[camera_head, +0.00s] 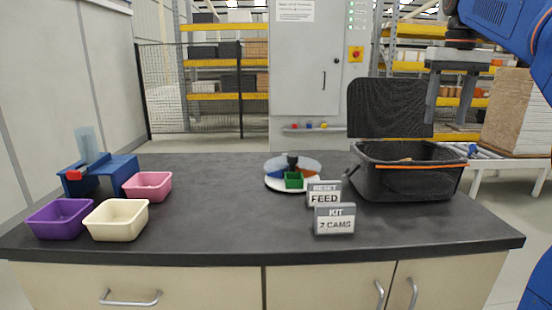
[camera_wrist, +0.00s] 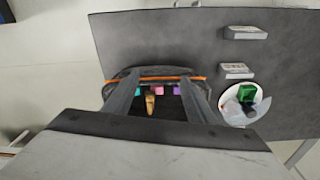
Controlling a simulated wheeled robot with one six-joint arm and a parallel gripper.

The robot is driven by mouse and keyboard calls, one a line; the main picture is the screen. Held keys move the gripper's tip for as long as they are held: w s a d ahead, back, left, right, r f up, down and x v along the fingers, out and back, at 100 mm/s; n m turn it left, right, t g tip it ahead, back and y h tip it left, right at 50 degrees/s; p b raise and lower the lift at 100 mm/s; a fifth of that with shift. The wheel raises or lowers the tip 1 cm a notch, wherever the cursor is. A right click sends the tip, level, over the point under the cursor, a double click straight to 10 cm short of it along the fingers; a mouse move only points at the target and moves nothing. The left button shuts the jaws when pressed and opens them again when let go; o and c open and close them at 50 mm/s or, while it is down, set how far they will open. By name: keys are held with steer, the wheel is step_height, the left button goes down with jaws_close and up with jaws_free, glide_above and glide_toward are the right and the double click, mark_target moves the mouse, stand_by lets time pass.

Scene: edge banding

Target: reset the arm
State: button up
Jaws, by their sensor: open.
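My gripper (camera_wrist: 160,84) is open in the wrist view, its two dark fingers apart with nothing gripped between them. It points down above the dark mesh bin (camera_wrist: 155,71), which shows beyond and between the fingers; the height between them is hard to judge.
The dark counter (camera_head: 215,205) is clear in the middle. A turntable (camera_head: 275,184) with a green block stands left of the bin, near two signs (camera_head: 334,220). Purple (camera_head: 60,219), cream (camera_head: 116,220) and pink (camera_head: 148,186) trays and a blue fixture (camera_head: 115,172) stand left.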

steer(key=s+a+f+t, duration=0.1)
steer(key=s+a+f, duration=0.3)
steer(key=s+f, duration=0.5)
steer(key=s+a+f+n+t, duration=0.1)
steer(key=s+a+f, duration=0.3)
steer(key=s+f, duration=0.4)
steer(key=s+a+f+t, duration=0.2)
steer(key=s+f, duration=0.7)
steer(key=f, duration=1)
steer(key=shift+s+a+f+n, duration=0.15)
steer(key=shift+s+a+n, duration=0.2)
steer(key=shift+a, duration=0.75)
steer(key=shift+c, duration=0.2)
